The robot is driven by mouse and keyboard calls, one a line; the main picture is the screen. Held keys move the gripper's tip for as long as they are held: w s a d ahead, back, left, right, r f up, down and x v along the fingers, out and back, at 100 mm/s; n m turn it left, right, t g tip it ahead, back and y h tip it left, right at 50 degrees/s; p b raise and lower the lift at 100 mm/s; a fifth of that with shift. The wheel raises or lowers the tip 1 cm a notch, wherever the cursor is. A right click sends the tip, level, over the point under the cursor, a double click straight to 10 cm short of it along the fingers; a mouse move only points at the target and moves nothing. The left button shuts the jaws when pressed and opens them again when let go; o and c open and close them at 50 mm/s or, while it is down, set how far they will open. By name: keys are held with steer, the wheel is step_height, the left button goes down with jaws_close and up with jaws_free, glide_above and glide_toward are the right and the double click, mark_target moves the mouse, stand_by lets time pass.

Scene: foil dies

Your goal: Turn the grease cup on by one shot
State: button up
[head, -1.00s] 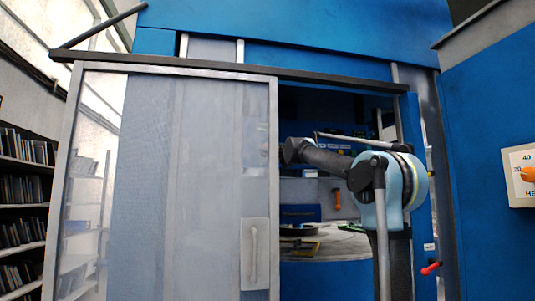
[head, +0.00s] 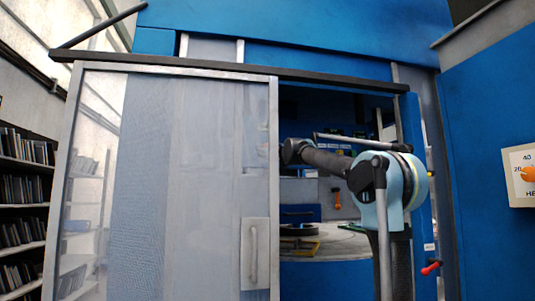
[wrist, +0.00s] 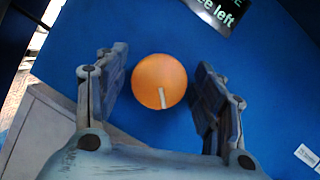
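A round orange cap (wrist: 153,72) with a short white line shows in the wrist view against a blue surface. It looks like the grease cup, and its white line points down, slightly right. My gripper (wrist: 157,88) is open, with one finger on each side of the cap. A visible gap lies between the cap and each finger, and I cannot tell how far ahead of the fingertips it is. In the head view my arm reaches into the machine's opening, and the gripper and cap are hidden there.
A sliding door (head: 140,180) covers the left of the opening. My arm passes close to the opening's right side. A red handle (head: 431,267) sits low right, and a panel with an orange dial (head: 527,173) is at far right. A black sign (wrist: 215,12) is above the cap.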

steer(key=v, duration=0.7)
steer(key=shift+s, duration=0.2)
steer(key=shift+d+f, duration=0.15)
